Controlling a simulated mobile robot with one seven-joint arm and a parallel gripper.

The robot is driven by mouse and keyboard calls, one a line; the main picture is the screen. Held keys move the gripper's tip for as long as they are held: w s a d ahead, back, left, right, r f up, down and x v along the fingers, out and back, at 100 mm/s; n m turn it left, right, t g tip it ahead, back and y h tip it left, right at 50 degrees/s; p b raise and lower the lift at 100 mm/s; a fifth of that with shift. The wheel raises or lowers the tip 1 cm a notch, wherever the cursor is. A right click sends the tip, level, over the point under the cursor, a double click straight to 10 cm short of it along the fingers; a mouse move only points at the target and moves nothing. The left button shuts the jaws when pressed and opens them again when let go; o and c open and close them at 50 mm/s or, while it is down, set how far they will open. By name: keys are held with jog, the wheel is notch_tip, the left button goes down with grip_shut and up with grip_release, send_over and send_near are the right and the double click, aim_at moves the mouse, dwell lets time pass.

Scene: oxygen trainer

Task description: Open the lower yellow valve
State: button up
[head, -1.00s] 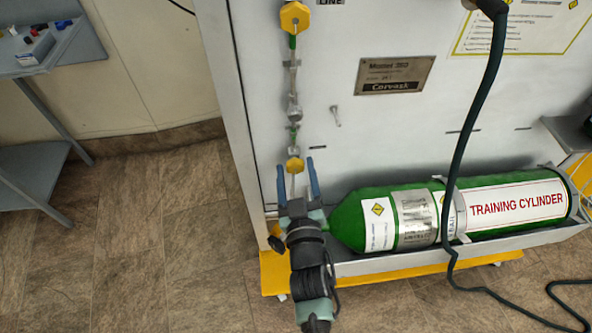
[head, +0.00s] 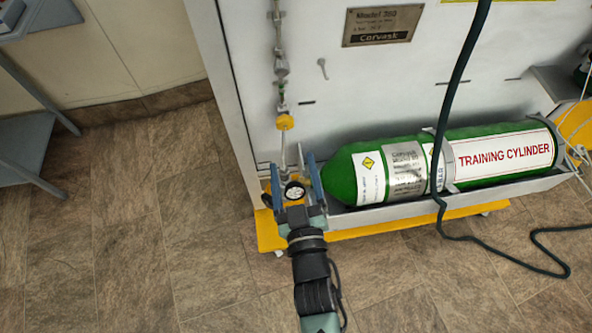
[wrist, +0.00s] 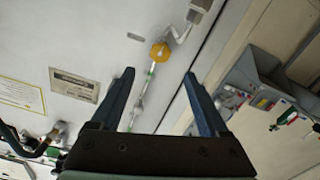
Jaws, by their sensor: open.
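The lower yellow valve (head: 285,122) is a small yellow knob on the thin vertical pipe of the white panel. My gripper (head: 293,162) is open and empty in the head view, its blue fingers pointing up the picture, below the valve and apart from it. In the wrist view the yellow valve (wrist: 160,52) shows beyond the fingertips, roughly midway between the two fingers of my gripper (wrist: 158,76). A round gauge (head: 294,190) and some yellow show between the fingers in the head view; the fingers and gripper body partly hide them.
A green training cylinder (head: 365,178) lies in a grey tray right of my gripper. A dark hose (head: 447,150) hangs across the panel. A nameplate (head: 383,25) is on the panel. The floor on the left is clear up to a grey cart (head: 30,150).

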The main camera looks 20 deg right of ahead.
jog(key=shift+v, duration=1.55)
